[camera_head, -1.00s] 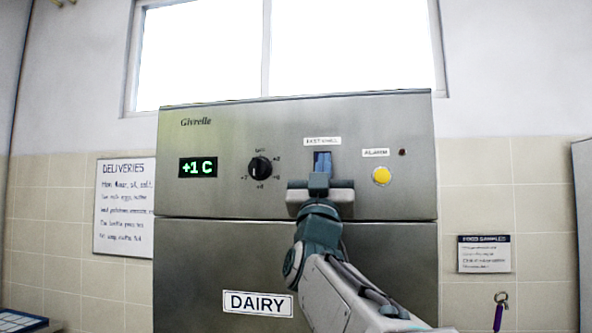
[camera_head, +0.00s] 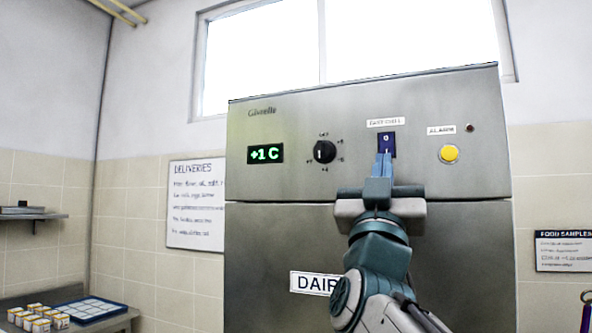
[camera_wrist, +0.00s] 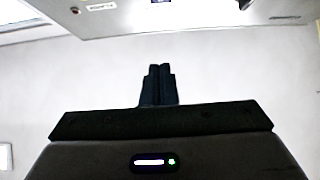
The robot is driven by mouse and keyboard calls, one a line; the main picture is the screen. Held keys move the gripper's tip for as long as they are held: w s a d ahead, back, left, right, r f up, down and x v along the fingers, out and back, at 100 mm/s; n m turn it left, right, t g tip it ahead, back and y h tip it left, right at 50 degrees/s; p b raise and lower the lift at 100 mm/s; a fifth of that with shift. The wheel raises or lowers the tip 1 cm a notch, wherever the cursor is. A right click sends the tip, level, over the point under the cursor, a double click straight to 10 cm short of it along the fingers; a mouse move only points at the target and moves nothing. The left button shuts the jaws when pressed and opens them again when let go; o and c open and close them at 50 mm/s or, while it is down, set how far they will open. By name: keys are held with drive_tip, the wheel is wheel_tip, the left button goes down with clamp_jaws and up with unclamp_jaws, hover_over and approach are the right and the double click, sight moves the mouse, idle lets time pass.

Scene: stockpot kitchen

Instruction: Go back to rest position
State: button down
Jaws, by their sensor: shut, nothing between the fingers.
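My gripper (camera_head: 383,167) is in front of the steel fridge's upper panel, just below the blue fast-chill switch (camera_head: 387,143). Its fingers are together with nothing between them; they also show shut in the wrist view (camera_wrist: 159,72). I cannot tell whether the fingertips touch the switch. My arm comes up from the lower right and hides part of the fridge door (camera_head: 270,240) and its DAIRY label (camera_head: 312,283).
The panel carries a green +1 C display (camera_head: 265,153), a black knob (camera_head: 325,152) and a yellow alarm button (camera_head: 450,153). A shelf (camera_head: 35,215) juts from the left wall.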

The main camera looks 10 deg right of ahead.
drive_tip(key=shift+w+f, duration=0.1)
drive_tip(key=w+a+f+n+g+y, duration=0.25)
drive_tip(key=f+y, duration=0.25)
drive_tip(key=f, duration=0.4)
drive_tip(key=w+a+f+n+g+y+p, duration=0.1)
drive_tip(key=w+a+f+n+g+y, duration=0.15)
drive_tip(key=f+y, duration=0.45)
drive_tip(key=w+a+f+n+g+y, duration=0.1)
drive_tip(key=w+f+n+g+y, duration=0.15)
drive_tip(key=f, duration=0.85)
drive_tip(key=s+f+g, duration=0.4)
drive_tip(key=s+f, duration=0.2)
drive_tip(key=f, duration=0.2)
drive_tip(key=s+a+f+g, duration=0.1)
drive_tip(key=s+f+g, duration=0.3)
drive_tip(key=f, duration=0.5)
drive_tip(key=s+a+f+g+y+p, duration=0.1)
drive_tip(key=s+f+g, duration=0.4)
drive_tip(key=s+f, duration=0.2)
wheel_tip(320, 180, down, 2)
drive_tip(key=shift+s+f+m, duration=0.15)
drive_tip(key=shift+s+m, duration=0.25)
drive_tip(key=shift+m, duration=0.05)
